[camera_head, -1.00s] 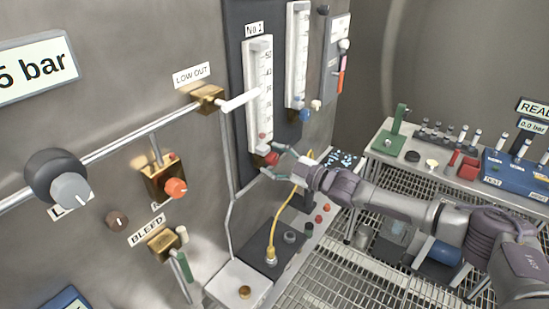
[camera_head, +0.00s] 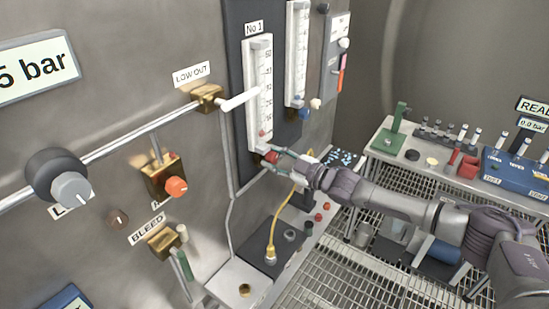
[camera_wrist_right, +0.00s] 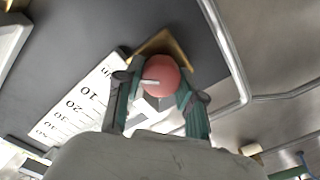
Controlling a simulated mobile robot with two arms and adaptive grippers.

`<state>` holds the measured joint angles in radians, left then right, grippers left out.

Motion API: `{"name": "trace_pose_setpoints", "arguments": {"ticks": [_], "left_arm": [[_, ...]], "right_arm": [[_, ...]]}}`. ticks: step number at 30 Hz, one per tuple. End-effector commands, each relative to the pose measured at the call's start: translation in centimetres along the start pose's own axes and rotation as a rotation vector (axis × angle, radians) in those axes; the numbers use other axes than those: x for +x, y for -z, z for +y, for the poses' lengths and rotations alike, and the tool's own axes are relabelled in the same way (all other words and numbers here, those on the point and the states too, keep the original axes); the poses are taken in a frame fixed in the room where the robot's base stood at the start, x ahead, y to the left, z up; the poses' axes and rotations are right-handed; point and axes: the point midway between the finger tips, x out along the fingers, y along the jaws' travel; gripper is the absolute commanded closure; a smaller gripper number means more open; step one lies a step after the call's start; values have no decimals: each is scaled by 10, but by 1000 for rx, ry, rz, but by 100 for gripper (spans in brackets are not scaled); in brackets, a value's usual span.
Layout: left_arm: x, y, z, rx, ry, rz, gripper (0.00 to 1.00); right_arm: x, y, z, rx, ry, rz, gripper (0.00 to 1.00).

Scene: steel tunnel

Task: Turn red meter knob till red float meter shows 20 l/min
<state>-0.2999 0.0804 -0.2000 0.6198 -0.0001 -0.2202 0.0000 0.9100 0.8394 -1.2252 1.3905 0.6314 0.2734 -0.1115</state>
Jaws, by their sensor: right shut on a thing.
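The red meter knob (camera_head: 271,157) sits at the foot of the white float meter marked No 1 (camera_head: 257,90). In the right wrist view the knob (camera_wrist_right: 165,74) is a round red ball with a white mark pointing left. My right gripper (camera_head: 274,161) is shut on the knob, with one green-grey finger on each side of it in the wrist view (camera_wrist_right: 158,90). The small red float (camera_head: 262,133) sits low in the tube; I cannot read its exact value. In the wrist view the meter scale (camera_wrist_right: 80,98) shows 10, 20 and 30. My left gripper is not in view.
A second float meter (camera_head: 297,55) with a blue knob (camera_head: 303,113) stands just right of this one. A yellow hose (camera_head: 272,225) hangs below my right wrist. A white pipe stub (camera_head: 239,100) juts out left of the meter. A bench (camera_head: 400,165) stands at the right.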

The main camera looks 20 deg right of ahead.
Motion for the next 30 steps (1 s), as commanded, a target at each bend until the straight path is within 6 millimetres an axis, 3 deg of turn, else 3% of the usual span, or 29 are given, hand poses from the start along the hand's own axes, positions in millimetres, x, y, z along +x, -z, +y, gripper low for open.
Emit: {"name": "trace_pose_setpoints", "arguments": {"ticks": [30], "left_arm": [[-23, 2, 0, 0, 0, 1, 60]], "right_arm": [[0, -1, 2, 866, 0, -1, 96]]}}
